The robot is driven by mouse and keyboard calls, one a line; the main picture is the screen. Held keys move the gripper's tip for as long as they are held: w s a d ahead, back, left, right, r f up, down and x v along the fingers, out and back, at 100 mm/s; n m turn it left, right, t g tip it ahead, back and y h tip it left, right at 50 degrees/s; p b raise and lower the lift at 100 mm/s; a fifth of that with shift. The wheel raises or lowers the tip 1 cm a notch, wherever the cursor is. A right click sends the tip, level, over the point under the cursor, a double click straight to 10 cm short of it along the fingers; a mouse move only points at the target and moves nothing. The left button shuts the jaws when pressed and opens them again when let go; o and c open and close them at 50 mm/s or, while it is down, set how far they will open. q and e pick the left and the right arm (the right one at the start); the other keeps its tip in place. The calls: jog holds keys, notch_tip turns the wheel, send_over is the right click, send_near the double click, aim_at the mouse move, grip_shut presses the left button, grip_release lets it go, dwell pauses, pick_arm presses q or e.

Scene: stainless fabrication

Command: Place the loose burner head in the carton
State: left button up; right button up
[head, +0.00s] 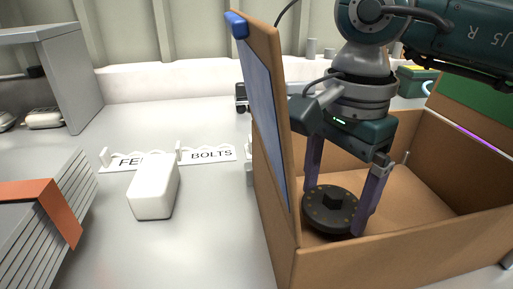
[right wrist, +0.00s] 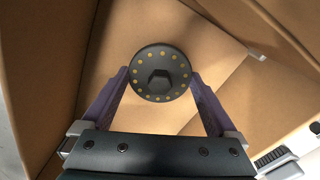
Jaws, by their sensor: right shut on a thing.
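The burner head (head: 322,219) is a round black disc with a ring of small yellowish dots and a raised block in its middle. My right gripper (head: 335,212) points down into the open cardboard carton (head: 400,240), with one purple finger on each side of the disc. In the right wrist view the burner head (right wrist: 172,66) sits between the fingertips of the right gripper (right wrist: 160,78), which is shut on it. The disc is inside the carton walls; whether it touches the floor I cannot tell. My left gripper is not in view.
A carton flap (head: 268,120) with a blue corner stands upright at the left. A white block (head: 154,186) and a sign reading BOLTS (head: 211,154) are on the bench. A grey stack with an orange band (head: 38,215) is at the left.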

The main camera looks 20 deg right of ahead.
aim_at(335, 192)
jog(key=shift+f+b, duration=0.15)
jog(key=shift+b, duration=0.15)
jog(key=o, duration=1.6)
jog(key=shift+c, duration=0.2)
notch_tip(335, 192, up, 12)
jog(key=p, duration=0.1)
jog(key=shift+r, duration=0.25)
